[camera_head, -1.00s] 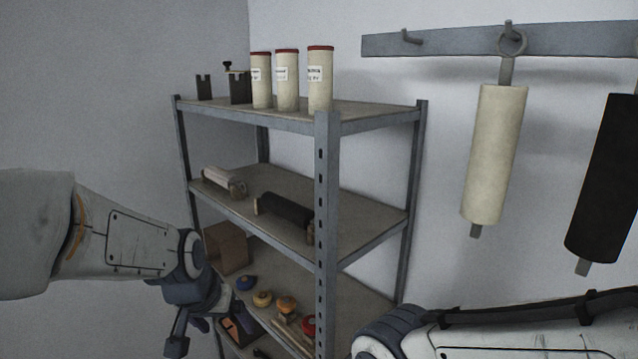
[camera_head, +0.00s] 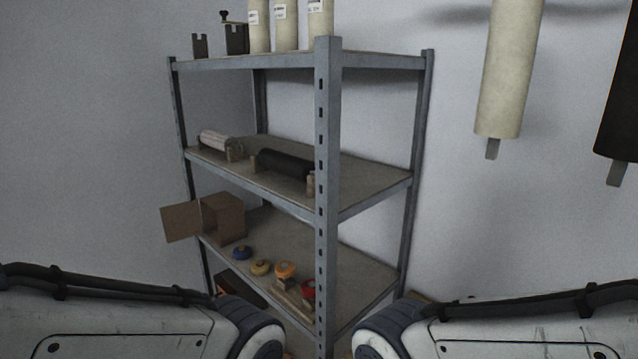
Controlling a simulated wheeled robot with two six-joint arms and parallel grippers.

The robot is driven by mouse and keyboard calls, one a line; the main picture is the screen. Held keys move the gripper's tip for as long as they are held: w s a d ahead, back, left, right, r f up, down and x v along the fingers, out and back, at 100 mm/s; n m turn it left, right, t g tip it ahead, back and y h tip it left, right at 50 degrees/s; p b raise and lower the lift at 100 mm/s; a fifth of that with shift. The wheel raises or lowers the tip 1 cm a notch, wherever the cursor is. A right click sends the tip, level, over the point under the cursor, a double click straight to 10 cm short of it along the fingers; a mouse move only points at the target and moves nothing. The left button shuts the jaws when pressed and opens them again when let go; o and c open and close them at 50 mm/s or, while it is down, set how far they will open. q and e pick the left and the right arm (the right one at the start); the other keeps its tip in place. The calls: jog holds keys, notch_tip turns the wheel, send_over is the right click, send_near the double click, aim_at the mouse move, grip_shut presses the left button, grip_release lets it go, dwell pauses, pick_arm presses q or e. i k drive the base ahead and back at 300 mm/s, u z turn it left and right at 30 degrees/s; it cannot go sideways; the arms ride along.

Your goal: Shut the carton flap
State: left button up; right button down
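A brown cardboard carton (camera_head: 229,217) stands on the lower shelf at its left end. Its flap (camera_head: 181,222) stands open, sticking out to the left past the shelf's left post. The carton's open side shows a darker inside. My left arm comes in along the bottom left and my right arm along the bottom right. Both grippers are below the picture's edge and out of view. No part of either arm that shows is touching the carton or the flap.
A grey metal shelf rack (camera_head: 328,200) stands in the corner. Rolls of tape (camera_head: 285,269) lie right of the carton. A black roller (camera_head: 284,163) and a pale roller (camera_head: 214,140) lie on the middle shelf. A cream roller (camera_head: 505,75) hangs at the right.

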aim_at(182, 221)
jog(key=u, duration=0.4)
jog(key=i, duration=0.45)
jog(key=u, duration=1.25)
jog(key=i, duration=1.55)
jog(key=z, duration=0.6)
jog(key=i, duration=0.8)
jog(key=z, duration=0.7)
